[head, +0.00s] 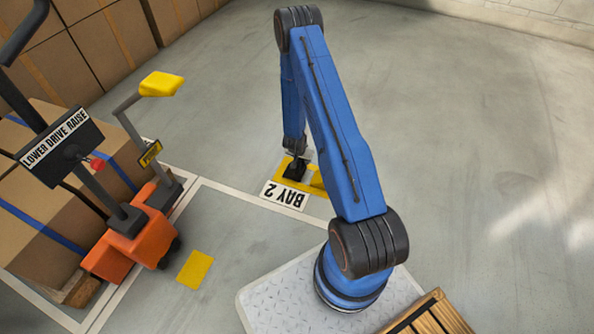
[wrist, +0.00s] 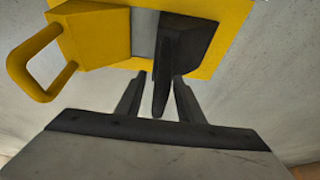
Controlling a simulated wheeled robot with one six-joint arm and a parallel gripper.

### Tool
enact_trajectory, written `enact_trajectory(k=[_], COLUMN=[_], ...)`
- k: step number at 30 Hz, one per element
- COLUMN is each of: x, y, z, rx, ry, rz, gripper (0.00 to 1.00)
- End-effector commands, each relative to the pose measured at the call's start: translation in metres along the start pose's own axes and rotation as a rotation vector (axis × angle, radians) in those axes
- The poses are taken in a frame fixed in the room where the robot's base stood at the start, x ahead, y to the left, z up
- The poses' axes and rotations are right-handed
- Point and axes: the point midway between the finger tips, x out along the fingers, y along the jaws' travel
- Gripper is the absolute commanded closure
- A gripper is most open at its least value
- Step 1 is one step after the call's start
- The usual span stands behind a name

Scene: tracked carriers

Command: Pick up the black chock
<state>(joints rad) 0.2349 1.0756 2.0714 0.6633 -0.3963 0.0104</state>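The black chock (head: 294,171) sits on a yellow floor plate (head: 284,183) by the "BAY 2" sign in the head view. In the wrist view the black chock (wrist: 188,45) is at top centre, with a narrow upright part pointing toward me. My gripper (wrist: 159,78) is right at it, with its two dark fingers either side of that narrow part. Gaps show between the fingers and the part, so the gripper looks open. In the head view my gripper (head: 297,152) is just above the chock and small.
A yellow chock with a loop handle (wrist: 92,35) stands close to the left of the black one in the wrist view. An orange pallet truck (head: 130,245) and cardboard boxes (head: 70,180) stand at left. A wooden pallet (head: 435,315) is at bottom right. Floor beyond is clear.

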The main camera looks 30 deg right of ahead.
Motion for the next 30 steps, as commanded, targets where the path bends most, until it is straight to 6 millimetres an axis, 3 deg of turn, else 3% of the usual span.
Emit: enact_trajectory(k=[5,9,10,30], x=[0.0,-0.0001,-0.0001,-0.0003], y=[-0.0001,0.0,0.0,-0.0003], z=[-0.0004,-0.0003,-0.0004,-0.0006], rx=[0.0,0.0,0.0,0.0], ry=[0.001,0.001,0.001,0.001], rz=[0.0,0.0,0.0,0.0], gripper=[0.66,0.97,1.0,1.0])
